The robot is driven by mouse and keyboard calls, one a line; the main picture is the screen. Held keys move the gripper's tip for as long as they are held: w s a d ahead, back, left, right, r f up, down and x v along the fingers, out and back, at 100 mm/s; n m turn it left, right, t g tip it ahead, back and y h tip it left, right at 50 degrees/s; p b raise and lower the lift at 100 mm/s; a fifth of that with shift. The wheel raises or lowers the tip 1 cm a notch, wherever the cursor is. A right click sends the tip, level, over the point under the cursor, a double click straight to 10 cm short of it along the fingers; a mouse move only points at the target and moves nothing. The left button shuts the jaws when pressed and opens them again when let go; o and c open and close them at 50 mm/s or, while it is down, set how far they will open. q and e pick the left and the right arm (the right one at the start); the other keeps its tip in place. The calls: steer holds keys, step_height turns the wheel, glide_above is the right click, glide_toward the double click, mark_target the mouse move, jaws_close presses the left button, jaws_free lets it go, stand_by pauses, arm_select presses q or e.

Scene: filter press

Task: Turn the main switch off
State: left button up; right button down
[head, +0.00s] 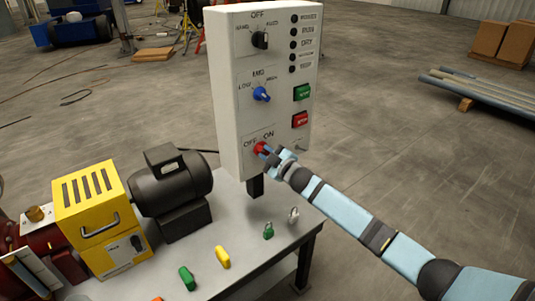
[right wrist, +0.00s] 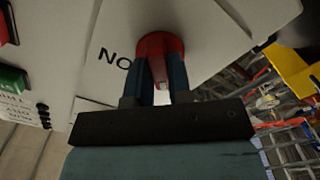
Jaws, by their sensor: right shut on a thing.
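The main switch is a red rotary knob (head: 260,148) low on the white control panel (head: 238,115), with the labels OFF on its left and ON on its right. My right gripper (head: 269,152) reaches it from the lower right and is shut on the knob. In the right wrist view the two blue fingers (right wrist: 163,80) sit on either side of the red knob (right wrist: 160,48). The fingers hide part of the knob, so its exact pointing direction is hard to tell. My left gripper is not in view.
Above are a blue knob (head: 262,94), a black knob (head: 260,40), a green button (head: 302,92) and a red button (head: 300,119). A yellow box (head: 92,205) and a black motor (head: 170,185) stand left on the table (head: 245,238). Several padlocks lie in front.

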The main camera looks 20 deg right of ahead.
stand_by(0.5)
steer(key=c, duration=1)
jaws_free()
steer(key=shift+c, duration=0.2)
steer(key=v, duration=1.4)
